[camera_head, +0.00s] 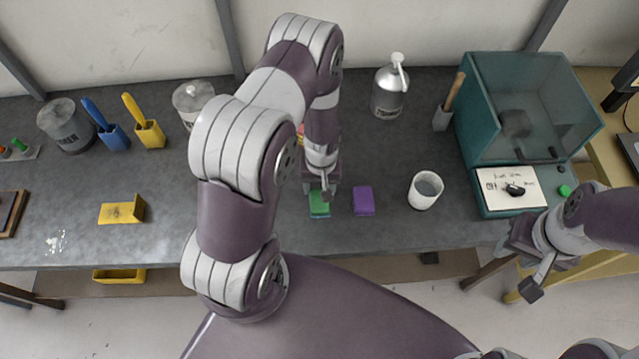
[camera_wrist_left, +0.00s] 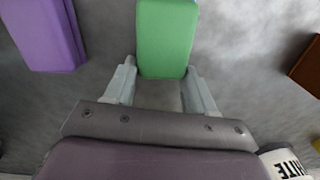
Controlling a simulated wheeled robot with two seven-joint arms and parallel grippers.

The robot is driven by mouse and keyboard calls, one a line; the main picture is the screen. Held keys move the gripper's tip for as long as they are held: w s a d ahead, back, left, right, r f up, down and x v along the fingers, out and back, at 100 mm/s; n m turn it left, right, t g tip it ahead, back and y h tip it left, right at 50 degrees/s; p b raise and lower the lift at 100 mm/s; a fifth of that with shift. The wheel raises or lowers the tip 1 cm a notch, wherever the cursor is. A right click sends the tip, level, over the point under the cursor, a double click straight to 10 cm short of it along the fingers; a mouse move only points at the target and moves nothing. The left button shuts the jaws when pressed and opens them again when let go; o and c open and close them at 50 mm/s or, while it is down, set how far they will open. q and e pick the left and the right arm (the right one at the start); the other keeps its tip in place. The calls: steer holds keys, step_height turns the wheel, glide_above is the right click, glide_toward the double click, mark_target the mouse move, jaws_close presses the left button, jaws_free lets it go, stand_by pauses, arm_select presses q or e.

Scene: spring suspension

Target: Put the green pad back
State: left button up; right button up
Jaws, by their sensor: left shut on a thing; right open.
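The green pad (camera_head: 319,205) is at the front middle of the grey bench, left of a purple pad (camera_head: 363,201). My left gripper (camera_head: 320,190) points down and is shut on the green pad's near end in the wrist view. There the green pad (camera_wrist_left: 167,38) sits between the two fingers (camera_wrist_left: 161,76), with the purple pad (camera_wrist_left: 43,33) apart from it. I cannot tell whether the green pad touches the bench. My right gripper (camera_head: 507,268) is open and empty, off the bench's front edge at the right.
A white cup (camera_head: 425,190) stands right of the purple pad. A teal glass-walled box (camera_head: 475,125) is at the right, with a pump bottle (camera_head: 390,90) behind. A yellow block (camera_head: 122,211) lies at the left. Bench around the purple pad is partly clear.

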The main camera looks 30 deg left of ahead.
arm_select(q)
steer(key=shift+f, duration=0.15)
steer(key=o, duration=1.4)
steer(key=shift+s, duration=0.1)
